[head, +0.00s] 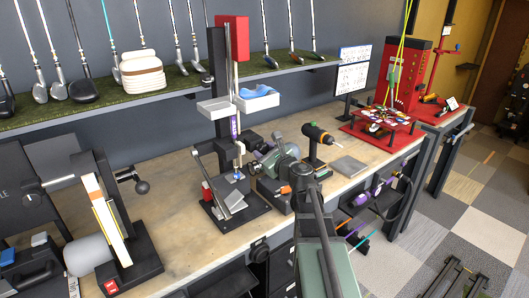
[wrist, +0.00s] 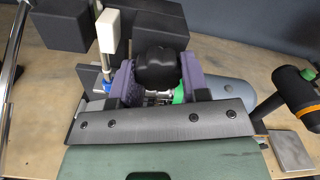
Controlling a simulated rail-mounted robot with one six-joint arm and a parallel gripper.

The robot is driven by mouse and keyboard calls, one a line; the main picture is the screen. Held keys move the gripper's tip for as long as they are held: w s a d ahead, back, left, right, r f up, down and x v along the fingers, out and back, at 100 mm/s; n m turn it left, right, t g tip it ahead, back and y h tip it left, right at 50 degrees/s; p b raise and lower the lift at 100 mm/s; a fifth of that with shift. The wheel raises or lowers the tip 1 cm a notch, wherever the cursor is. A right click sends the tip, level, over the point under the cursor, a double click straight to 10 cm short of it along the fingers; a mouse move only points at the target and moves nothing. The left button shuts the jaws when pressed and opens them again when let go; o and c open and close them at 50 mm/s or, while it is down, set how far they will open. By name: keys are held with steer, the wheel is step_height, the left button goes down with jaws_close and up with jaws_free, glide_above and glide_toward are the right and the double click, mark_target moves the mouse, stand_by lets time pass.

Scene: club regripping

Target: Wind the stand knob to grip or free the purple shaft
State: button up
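The purple shaft (head: 234,124) stands upright in the stand on the workbench, below a red block. The stand has a black base plate (head: 236,212), and its white post with a blue end also shows in the wrist view (wrist: 108,30). A rounded black knob (wrist: 158,66) lies between the purple fingers of my gripper (wrist: 160,84). My gripper (head: 262,150) is just right of the stand in the head view. The fingers flank the knob closely on both sides; whether they press on it cannot be told. The purple shaft is not clearly visible in the wrist view.
White trays (head: 214,108) flank the stand. Bare bench (head: 180,225) lies left of the stand.

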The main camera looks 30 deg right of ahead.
steer(key=o, duration=0.4)
steer(key=shift+s, duration=0.1)
steer(key=s, duration=0.3)
steer(key=s+d, duration=0.1)
steer(key=s, duration=0.6)
steer(key=shift+s+d, duration=0.25)
steer(key=shift+d, duration=0.15)
